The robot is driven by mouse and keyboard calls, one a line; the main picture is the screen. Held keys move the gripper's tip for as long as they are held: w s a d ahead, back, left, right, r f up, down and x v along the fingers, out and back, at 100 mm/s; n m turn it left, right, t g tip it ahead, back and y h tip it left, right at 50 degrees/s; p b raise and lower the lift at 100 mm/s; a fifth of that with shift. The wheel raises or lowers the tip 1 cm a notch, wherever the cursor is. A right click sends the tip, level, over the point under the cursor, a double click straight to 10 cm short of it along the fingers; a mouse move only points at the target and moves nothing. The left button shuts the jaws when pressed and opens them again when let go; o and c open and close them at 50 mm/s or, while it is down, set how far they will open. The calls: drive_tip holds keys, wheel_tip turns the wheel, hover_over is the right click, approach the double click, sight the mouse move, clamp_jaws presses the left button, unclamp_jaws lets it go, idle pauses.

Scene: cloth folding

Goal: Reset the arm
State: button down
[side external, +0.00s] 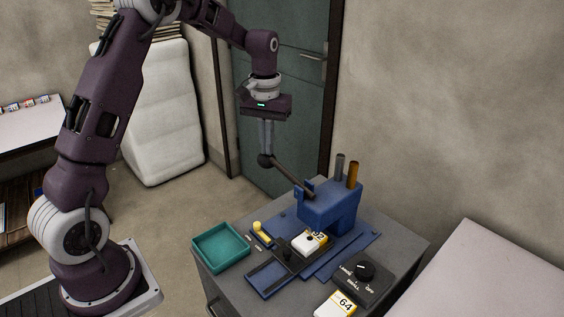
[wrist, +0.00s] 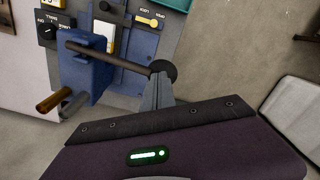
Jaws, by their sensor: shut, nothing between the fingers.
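My gripper (side external: 266,146) points down with its fingers together and nothing between them. A dark rod lever (side external: 290,175) runs from the machine up to a round black knob (side external: 265,161). My fingertips meet the knob in the picture; I cannot tell whether they touch it. In the wrist view the shut fingers (wrist: 160,92) also end at the knob (wrist: 163,68), with the lever (wrist: 110,56) running left to the machine (wrist: 82,75).
The grey cabinet top (side external: 396,240) holds a teal tray (side external: 221,246), a yellow-handled switch (side external: 262,231), a white block (side external: 306,243), a dial box (side external: 362,276) and a box marked 64 (side external: 337,304). Two upright tubes (side external: 347,170) stand on the machine. A green door (side external: 285,60) is behind my arm.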

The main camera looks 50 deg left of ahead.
drive_tip(key=shift+r, duration=1.75)
drive_tip(key=s+d+r+m+t, duration=0.2)
drive_tip(key=s+d+r, duration=0.3)
drive_tip(key=s+r, duration=0.15)
drive_tip(key=s+d+m+t, duration=0.1)
drive_tip(key=s+d, duration=0.3)
drive_tip(key=s, duration=0.6)
drive_tip(key=s+d+r+m+t, duration=0.1)
drive_tip(key=s+d, duration=0.4)
drive_tip(key=s, duration=0.6)
drive_tip(key=shift+s+r+m+t, duration=0.15)
drive_tip(key=shift+s+m+t, duration=0.1)
drive_tip(key=shift+m+t, duration=0.65)
